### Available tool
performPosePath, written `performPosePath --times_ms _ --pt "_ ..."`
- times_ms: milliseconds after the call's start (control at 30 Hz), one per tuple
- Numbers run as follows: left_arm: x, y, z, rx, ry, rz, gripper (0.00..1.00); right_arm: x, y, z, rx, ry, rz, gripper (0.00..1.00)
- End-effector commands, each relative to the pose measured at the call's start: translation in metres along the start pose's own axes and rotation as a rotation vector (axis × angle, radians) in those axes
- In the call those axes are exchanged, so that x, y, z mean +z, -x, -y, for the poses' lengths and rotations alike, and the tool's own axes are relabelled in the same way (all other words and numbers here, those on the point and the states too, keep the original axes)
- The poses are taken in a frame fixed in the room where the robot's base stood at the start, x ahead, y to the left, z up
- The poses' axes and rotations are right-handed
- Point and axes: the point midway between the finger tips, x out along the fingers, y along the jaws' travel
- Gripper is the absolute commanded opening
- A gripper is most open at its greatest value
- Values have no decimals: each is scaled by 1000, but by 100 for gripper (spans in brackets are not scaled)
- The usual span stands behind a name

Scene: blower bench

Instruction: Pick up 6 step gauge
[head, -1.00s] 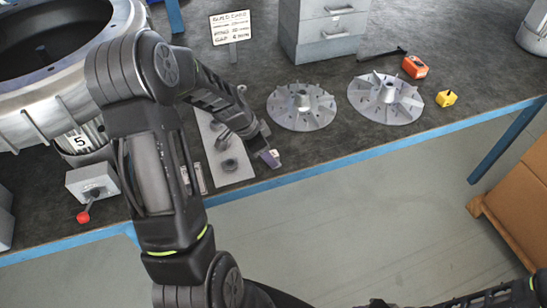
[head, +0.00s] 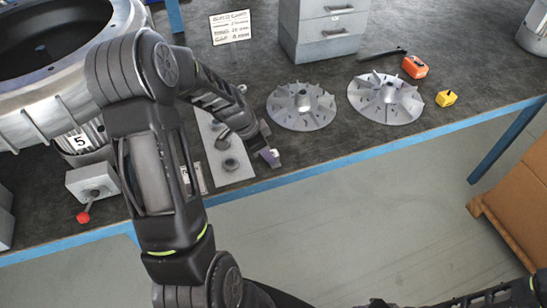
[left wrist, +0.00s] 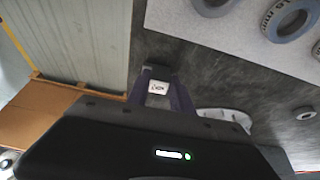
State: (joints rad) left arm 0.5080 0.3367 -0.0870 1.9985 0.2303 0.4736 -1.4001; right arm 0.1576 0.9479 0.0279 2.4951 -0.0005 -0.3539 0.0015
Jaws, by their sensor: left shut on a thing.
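My left gripper (head: 270,156) is low over the bench's front edge, just right of the light grey plate. In the left wrist view its two purple-grey fingers (left wrist: 161,97) are closed on a small piece with a white label, which I take to be the step gauge (left wrist: 158,87). The label's mark is too small to read. A dark grey block end shows just beyond the fingertips. In the head view the fingers mostly hide the gauge. My right gripper is not seen; only dark parts of my right arm show at the bottom right.
The light grey plate (head: 240,176) holds dark round pieces. Two finned impellers (head: 301,106) (head: 385,98) lie to the right, near an orange box (head: 415,67) and a yellow block (head: 446,98). A large housing (head: 75,85) and a red-knobbed switch box (head: 92,184) stand left.

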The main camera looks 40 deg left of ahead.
Motion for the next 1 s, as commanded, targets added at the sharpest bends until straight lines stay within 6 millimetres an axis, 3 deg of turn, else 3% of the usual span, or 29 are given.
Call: performPosePath --times_ms 533,1000 --pt "-5 8 1 -2 -3 -2 0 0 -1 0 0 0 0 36" --pt "-35 83 1 -4 -1 -3 0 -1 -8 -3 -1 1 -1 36"
